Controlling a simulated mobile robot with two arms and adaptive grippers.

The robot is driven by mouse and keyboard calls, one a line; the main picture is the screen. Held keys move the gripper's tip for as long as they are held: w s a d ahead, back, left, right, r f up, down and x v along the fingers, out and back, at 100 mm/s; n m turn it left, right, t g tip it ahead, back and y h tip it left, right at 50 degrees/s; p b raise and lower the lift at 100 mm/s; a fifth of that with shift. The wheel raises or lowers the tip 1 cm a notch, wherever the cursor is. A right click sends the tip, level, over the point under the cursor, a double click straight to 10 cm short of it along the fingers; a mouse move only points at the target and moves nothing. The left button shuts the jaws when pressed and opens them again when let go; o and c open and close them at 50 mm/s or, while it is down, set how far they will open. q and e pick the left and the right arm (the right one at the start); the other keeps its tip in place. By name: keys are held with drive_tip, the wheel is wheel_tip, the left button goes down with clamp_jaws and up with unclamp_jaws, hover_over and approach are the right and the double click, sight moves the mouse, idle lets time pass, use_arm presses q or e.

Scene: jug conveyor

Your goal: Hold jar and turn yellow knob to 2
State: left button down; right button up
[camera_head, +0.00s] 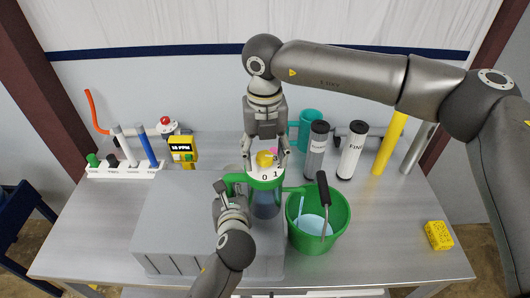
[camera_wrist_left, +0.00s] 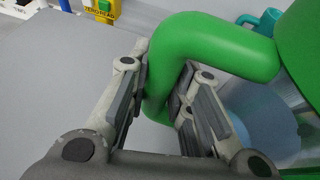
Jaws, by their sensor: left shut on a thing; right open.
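The jar (camera_head: 265,206) has a clear bluish body and a green top with a white dial (camera_head: 258,177) that shows 0 and 1. The yellow knob (camera_head: 265,158) sits on top of the dial. My left gripper (camera_head: 226,186) is shut on the jar's green handle, on the left side; the left wrist view shows the green handle (camera_wrist_left: 160,85) between its fingers. My right gripper (camera_head: 265,153) points down from above, open, with its fingers on either side of the yellow knob. Whether they touch it, I cannot tell.
A grey box (camera_head: 170,225) stands left of the jar. A green bucket (camera_head: 340,225) with a dark-handled tool stands close on the right. Behind are a teal mug (camera_head: 312,125) and two canisters (camera_head: 352,150). A yellow sponge (camera_head: 438,235) lies far right.

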sight(265, 158)
use_arm(q)
drive_tip(key=shift+s+f, duration=0.1)
drive_tip(key=shift+f, duration=0.2)
use_arm(e)
drive_tip(key=shift+c, duration=0.4)
drive_tip(key=c, duration=1)
drive_tip(key=shift+o, duration=0.2)
drive_tip(key=shift+n, duration=0.8)
drive_tip(key=o, duration=1)
drive_tip(key=shift+o, duration=0.2)
drive_tip(key=shift+r, duration=0.1)
wheel_tip(265, 158, up, 12)
drive_tip(key=shift+s, duration=0.1)
